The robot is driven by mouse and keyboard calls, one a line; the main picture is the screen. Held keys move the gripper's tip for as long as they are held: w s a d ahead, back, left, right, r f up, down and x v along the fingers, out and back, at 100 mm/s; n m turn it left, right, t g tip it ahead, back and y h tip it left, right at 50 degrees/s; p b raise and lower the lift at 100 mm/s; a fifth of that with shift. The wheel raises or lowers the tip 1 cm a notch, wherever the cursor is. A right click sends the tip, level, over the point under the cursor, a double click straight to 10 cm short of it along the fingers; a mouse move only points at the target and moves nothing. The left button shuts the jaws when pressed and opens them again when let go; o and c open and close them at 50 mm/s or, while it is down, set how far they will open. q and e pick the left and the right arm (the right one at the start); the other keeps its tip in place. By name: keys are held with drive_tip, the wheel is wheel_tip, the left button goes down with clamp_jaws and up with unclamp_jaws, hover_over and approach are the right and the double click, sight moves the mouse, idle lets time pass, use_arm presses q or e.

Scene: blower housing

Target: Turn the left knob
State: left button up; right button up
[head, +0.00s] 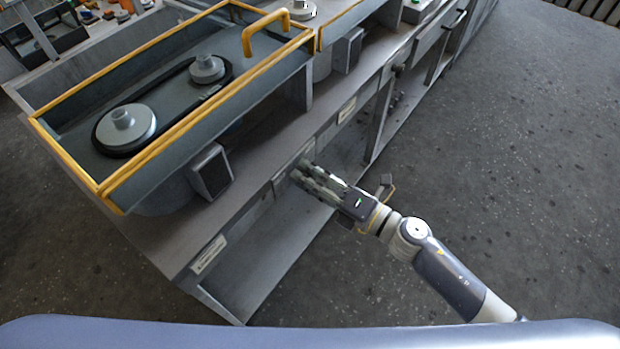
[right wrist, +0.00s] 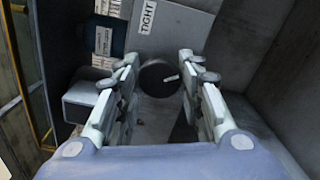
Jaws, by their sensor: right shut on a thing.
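The left knob (right wrist: 158,77) is a dark round knob with a short white mark, set on a grey panel in the right wrist view. A label reading "TIGHT" (right wrist: 148,17) is above it. My right gripper (head: 301,172) reaches the bench front from the right in the head view and hides the knob there. In the right wrist view its fingers (right wrist: 159,65) lie on either side of the knob and are shut on it. My left gripper is not in view.
A yellow-railed housing with a belt and two pulleys (head: 125,124) stands on the grey bench. A dark box (head: 210,171) sits near the bench edge. Another small knob (head: 399,67) is farther along the front. The floor (head: 500,140) at right is clear.

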drive_tip(key=shift+n, duration=0.6)
drive_tip(key=o, duration=1.1)
drive_tip(key=shift+c, duration=0.2)
drive_tip(key=shift+s+d, duration=0.1)
drive_tip(key=v, duration=1.1)
drive_tip(key=shift+s+d, duration=0.2)
drive_tip(key=shift+d, duration=0.1)
drive_tip(key=shift+f, duration=0.1)
